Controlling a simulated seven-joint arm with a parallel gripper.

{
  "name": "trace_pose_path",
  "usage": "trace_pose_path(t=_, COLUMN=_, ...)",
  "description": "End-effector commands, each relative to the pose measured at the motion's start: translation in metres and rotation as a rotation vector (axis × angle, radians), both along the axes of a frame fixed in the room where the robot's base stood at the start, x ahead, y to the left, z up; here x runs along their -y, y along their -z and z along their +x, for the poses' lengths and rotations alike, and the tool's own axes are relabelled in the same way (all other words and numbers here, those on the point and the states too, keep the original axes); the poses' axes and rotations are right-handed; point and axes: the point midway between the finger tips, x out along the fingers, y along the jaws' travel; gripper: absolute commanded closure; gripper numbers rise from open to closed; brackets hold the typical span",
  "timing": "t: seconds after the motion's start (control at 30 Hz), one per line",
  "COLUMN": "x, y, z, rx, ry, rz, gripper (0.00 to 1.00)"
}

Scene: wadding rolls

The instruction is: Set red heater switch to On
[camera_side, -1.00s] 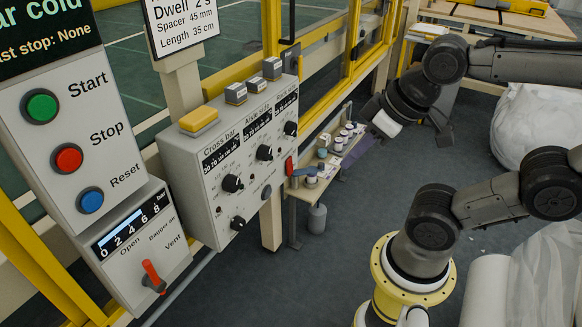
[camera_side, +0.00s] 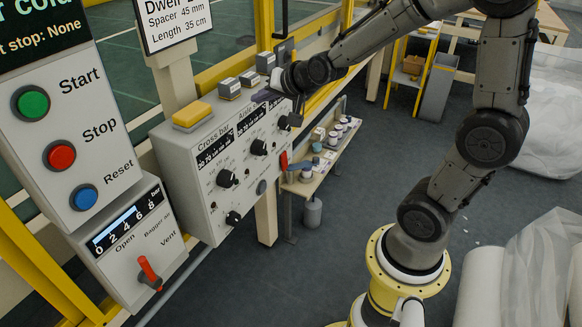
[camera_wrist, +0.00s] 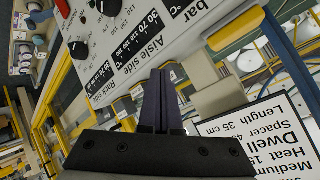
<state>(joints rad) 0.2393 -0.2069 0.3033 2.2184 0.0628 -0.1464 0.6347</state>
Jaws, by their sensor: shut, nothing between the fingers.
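The red heater switch (camera_side: 283,161) is a small red lever at the lower right edge of the grey heater box (camera_side: 205,178). Its On/Off marking is too small to read in the side view. A red piece, which looks like the same switch (camera_wrist: 63,7), shows at the top left of the wrist view. My gripper (camera_side: 264,96) is by the top right of the heater box, above the switch and apart from it. In the wrist view its dark fingers (camera_wrist: 160,74) are together and empty, pointing at the box's labelled face.
Black knobs (camera_side: 259,147) stick out of the box face. A red vent lever (camera_side: 148,268) is on another panel at left. A small shelf with pots (camera_side: 318,160) stands right of the box.

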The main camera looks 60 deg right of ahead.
Motion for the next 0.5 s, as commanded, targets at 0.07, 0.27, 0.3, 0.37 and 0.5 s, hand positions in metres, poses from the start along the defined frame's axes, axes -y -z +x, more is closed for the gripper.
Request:
trace_pose_path(t=0.07, x=0.025, y=0.030, z=0.012, rx=-0.011, ry=0.075, rz=0.036, gripper=1.00)
trace_pose_path(t=0.27, x=0.082, y=0.105, z=0.020, rx=-0.038, ry=0.241, rz=0.105, gripper=1.00)
trace_pose_path(t=0.3, x=0.092, y=0.122, z=0.018, rx=-0.052, ry=0.271, rz=0.118, gripper=1.00)
trace_pose_path(t=0.37, x=0.107, y=0.149, z=0.013, rx=-0.076, ry=0.314, rz=0.135, gripper=1.00)
trace_pose_path(t=0.5, x=0.132, y=0.208, z=-0.010, rx=-0.157, ry=0.394, rz=0.168, gripper=1.00)
